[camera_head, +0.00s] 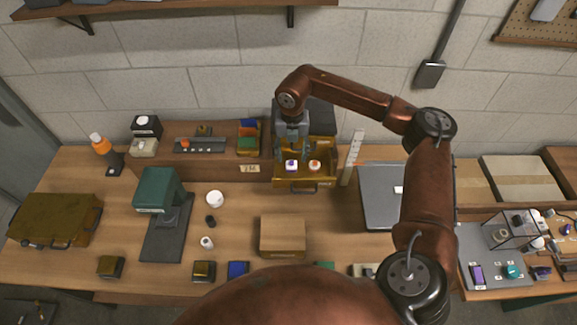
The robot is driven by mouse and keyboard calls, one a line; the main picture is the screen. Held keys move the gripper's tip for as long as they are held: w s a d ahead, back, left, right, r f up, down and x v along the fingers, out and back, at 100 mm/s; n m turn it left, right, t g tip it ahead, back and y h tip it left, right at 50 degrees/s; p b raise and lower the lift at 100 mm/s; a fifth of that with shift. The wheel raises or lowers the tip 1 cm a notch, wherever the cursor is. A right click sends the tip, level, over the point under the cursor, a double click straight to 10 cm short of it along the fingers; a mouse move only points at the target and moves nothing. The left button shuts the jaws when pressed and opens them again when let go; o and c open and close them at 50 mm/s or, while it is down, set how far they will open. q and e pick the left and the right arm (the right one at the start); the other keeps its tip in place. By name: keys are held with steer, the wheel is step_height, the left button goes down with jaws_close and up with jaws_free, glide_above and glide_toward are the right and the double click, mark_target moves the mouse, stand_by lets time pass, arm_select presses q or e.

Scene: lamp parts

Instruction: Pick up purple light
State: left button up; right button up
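The purple light (291,166), a small white piece with a purple mark, sits in an open wooden drawer (304,184) at the back middle of the bench. A similar white piece with an orange-red mark (314,166) sits just right of it. My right gripper (293,153) points down over the drawer from behind, its two fingers apart on either side of the purple light's line. It looks open, and whether it touches the light cannot be told. My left gripper is not in view.
A white upright ruler (352,157) and a grey laptop (381,196) are right of the drawer. A cardboard box (283,236) stands in front. A green machine (159,192) is to the left. A parts tray (494,284) is at far right.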

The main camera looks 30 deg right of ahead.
mark_target(291, 162)
step_height(291, 162, down, 4)
steer(key=shift+w+d+r+p, duration=0.1)
steer(key=shift+p, duration=0.2)
steer(key=shift+f, duration=0.35)
steer(key=shift+w+f, duration=0.1)
steer(key=shift+f, duration=0.1)
steer(key=shift+c, duration=0.2)
steer(key=shift+r, duration=0.1)
steer(key=c, duration=0.5)
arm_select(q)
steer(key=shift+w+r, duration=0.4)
arm_select(e)
steer(key=c, duration=0.7)
